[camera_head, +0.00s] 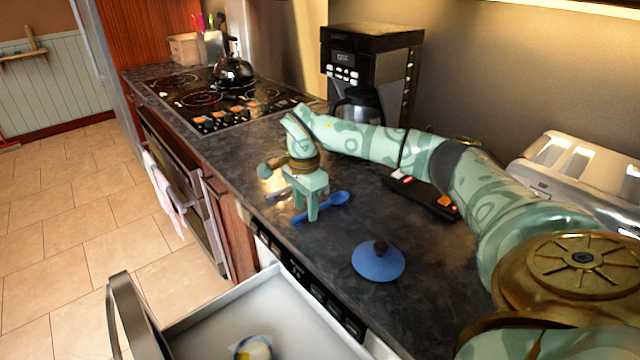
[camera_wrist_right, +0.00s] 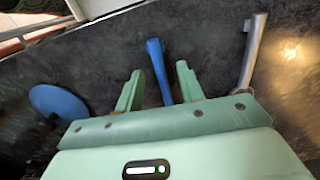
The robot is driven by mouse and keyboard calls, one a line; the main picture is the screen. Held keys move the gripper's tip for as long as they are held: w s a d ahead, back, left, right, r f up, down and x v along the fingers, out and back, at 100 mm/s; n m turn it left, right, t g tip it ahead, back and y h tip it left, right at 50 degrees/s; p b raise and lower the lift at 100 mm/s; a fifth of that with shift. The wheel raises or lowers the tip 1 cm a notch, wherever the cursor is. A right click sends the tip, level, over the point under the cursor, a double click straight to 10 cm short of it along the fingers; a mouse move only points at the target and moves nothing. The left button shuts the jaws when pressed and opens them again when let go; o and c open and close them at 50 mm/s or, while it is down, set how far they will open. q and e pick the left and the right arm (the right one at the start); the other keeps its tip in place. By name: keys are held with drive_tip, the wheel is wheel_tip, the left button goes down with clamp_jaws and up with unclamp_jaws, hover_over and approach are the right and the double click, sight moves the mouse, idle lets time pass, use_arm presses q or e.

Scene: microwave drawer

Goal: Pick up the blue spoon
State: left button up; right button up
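The blue spoon (camera_head: 325,205) lies on the dark countertop, its bowl toward the right in the head view. My right gripper (camera_head: 306,212) is above the spoon's handle, pointing down. In the right wrist view the gripper (camera_wrist_right: 158,88) is open, and the spoon's handle (camera_wrist_right: 158,70) runs between its two fingers with gaps on both sides. The spoon's bowl is hidden in the wrist view. My left gripper is not in view.
A blue lid (camera_head: 378,261) with a dark knob lies nearby on the counter (camera_head: 400,310). A grey utensil handle (camera_wrist_right: 252,50) lies beside the spoon. An open drawer (camera_head: 270,310) is in front. A coffee maker (camera_head: 370,70), toaster (camera_head: 580,175) and stove (camera_head: 215,95) stand around.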

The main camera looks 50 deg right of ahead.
drive_tip(key=shift+d+f, duration=0.1)
drive_tip(key=shift+f, duration=0.55)
drive_tip(key=shift+r, duration=0.1)
drive_tip(key=shift+c, duration=0.4)
clamp_jaws()
drive_tip(key=shift+r, duration=0.1)
